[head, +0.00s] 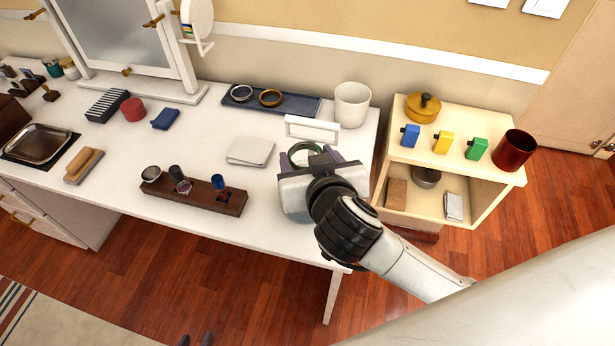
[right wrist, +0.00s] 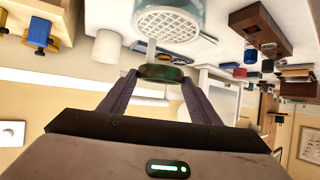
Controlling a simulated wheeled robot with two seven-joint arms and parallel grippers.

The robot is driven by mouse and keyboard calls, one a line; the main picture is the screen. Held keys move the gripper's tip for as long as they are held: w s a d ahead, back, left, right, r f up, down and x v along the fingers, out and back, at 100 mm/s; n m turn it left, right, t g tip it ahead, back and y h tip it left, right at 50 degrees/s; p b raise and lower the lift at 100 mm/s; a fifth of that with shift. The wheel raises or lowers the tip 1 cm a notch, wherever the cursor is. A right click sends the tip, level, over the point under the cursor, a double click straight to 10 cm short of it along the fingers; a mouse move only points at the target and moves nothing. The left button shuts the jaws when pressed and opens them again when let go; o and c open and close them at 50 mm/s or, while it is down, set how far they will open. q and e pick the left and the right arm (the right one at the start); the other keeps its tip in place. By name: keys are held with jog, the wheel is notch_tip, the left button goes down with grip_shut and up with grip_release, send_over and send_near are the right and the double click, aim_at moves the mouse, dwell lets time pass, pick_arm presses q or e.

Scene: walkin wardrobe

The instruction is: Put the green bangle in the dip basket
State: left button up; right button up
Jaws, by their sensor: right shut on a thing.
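My right gripper (head: 304,156) is shut on the green bangle (head: 307,148), holding it above the table's right part. The right wrist view shows the bangle (right wrist: 163,73) between the fingertips (right wrist: 160,80). A round white grid, seemingly the dip basket (right wrist: 168,22), sits in a teal jar (right wrist: 198,8) close to the bangle; the bangle is apart from the grid. In the head view my gripper hides most of the jar (head: 298,213) and the basket. Two dark fingertips of my left gripper (head: 196,340) show at the bottom edge, apart, with nothing visible between them.
A white bar frame (head: 312,128) stands just behind the bangle. A white cup (head: 352,104) and a blue tray (head: 300,104) with two rings are at the back. A wooden holder (head: 195,194) and folded cloth (head: 250,151) lie left. A shelf unit (head: 450,165) stands right.

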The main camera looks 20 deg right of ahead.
notch_tip(320, 180, down, 3)
jog(key=shift+r, duration=0.1)
notch_tip(320, 180, down, 3)
jog(key=shift+f+b, duration=0.2)
jog(key=shift+b, duration=0.4)
pick_arm(q)
jog(key=shift+w+f, duration=0.3)
jog(key=shift+f, duration=0.3)
pick_arm(e)
jog(key=shift+w, duration=0.1)
pick_arm(q)
jog(key=shift+s, duration=0.1)
